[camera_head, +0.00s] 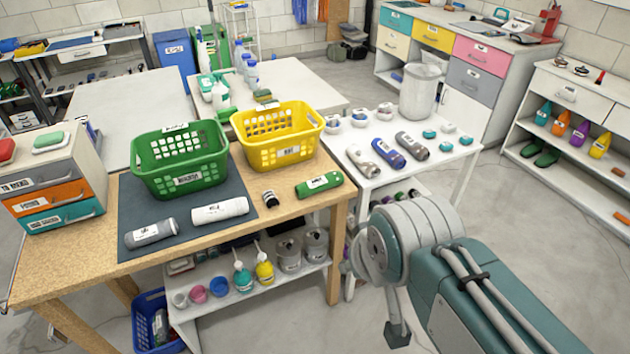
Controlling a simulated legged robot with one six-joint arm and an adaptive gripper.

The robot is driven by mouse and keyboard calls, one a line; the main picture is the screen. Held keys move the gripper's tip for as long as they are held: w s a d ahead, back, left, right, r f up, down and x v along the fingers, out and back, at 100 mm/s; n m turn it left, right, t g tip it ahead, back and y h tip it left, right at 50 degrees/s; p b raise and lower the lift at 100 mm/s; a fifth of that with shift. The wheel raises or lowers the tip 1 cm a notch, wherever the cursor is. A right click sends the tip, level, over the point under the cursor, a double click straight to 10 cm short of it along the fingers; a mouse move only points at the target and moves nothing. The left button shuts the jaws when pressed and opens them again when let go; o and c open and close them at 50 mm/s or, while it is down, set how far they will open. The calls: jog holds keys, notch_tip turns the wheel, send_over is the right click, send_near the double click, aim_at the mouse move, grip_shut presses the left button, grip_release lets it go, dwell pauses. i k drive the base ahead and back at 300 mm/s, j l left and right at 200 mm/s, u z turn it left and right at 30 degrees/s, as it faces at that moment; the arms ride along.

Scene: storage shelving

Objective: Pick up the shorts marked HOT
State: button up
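I cannot pick out shorts marked HOT with certainty; the labels are too small to read. Labelled roll-shaped items lie on the wooden table: a grey one (152,234) and a white one (220,211) on the dark mat (140,205), and a green one (319,184) at the right edge. More rolls lie on the white side table: a whitish one (375,162), a blue one (388,151) and a grey one (411,146). My arm fills the lower right; its gripper does not show clearly.
A green basket (190,178) and a yellow basket (285,153) stand on the wooden table, with a small drawer unit (48,185) at left. A blue basket (152,298) stands below. Open floor (530,235) lies at right, before the shelves.

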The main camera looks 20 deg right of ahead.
aim_at(135, 239)
jog(key=i+j+u, duration=0.1)
jog(key=i+j, duration=0.25)
jog(key=j, duration=0.2)
jog(key=i+j+u, duration=0.1)
jog(key=i+j, duration=0.2)
jog(key=j, duration=0.25)
jog(key=i+j+u, duration=0.1)
jog(key=i+j, duration=0.3)
jog(key=j, duration=0.15)
